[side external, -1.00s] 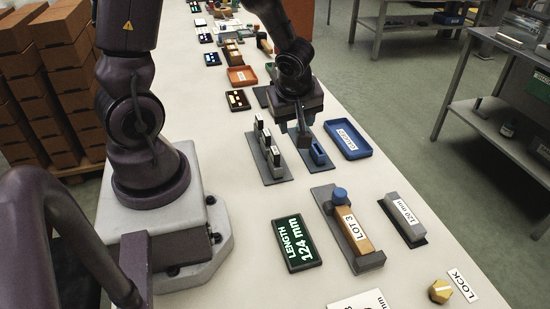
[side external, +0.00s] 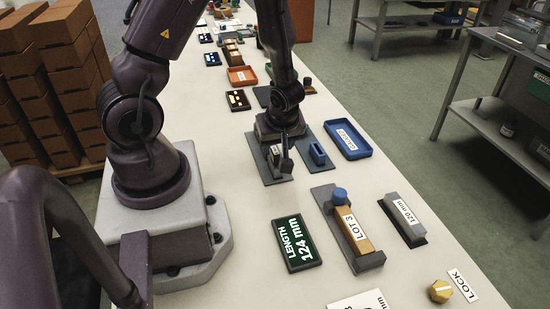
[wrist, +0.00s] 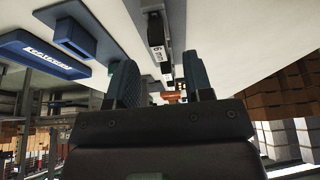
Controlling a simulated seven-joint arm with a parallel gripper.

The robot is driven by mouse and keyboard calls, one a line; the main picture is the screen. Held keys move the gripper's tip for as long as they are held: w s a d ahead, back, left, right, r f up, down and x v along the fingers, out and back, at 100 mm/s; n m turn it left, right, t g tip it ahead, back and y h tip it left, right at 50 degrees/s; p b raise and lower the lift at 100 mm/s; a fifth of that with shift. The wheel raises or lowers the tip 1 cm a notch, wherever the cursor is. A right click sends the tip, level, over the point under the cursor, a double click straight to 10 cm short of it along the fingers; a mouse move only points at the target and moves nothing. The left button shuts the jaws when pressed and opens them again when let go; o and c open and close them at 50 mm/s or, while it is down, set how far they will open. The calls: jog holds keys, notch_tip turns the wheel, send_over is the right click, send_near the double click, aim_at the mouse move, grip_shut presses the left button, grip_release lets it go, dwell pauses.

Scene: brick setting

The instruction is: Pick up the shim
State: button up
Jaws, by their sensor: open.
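Several shims stand upright on a dark rack plate (side external: 284,180). A dark shim with a white label (wrist: 156,38), seemingly in mm, shows in the wrist view, with another labelled shim (wrist: 166,66) behind it. In the side view my gripper (side external: 282,152) is low over the rack and hides most of the shims. In the wrist view my gripper (wrist: 160,80) is open, its fingers on either side of the shim row. I see no contact with a shim, and cannot tell which one is between the fingertips.
A blue slotted block (side external: 317,154) and a blue labelled tray (side external: 349,141) stand right of the rack.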

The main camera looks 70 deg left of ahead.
aim_at(275, 151)
jog(key=shift+x, duration=2)
jog(key=shift+d, duration=0.15)
grip_shut()
notch_tip(275, 151, up, 9)
jog(key=shift+r, duration=0.15)
jog(key=shift+w, duration=0.15)
jog(key=w+a, duration=0.1)
jog(key=w, duration=1)
jog(key=shift+w+a+r, duration=0.25)
jog(key=shift+w+r, duration=0.1)
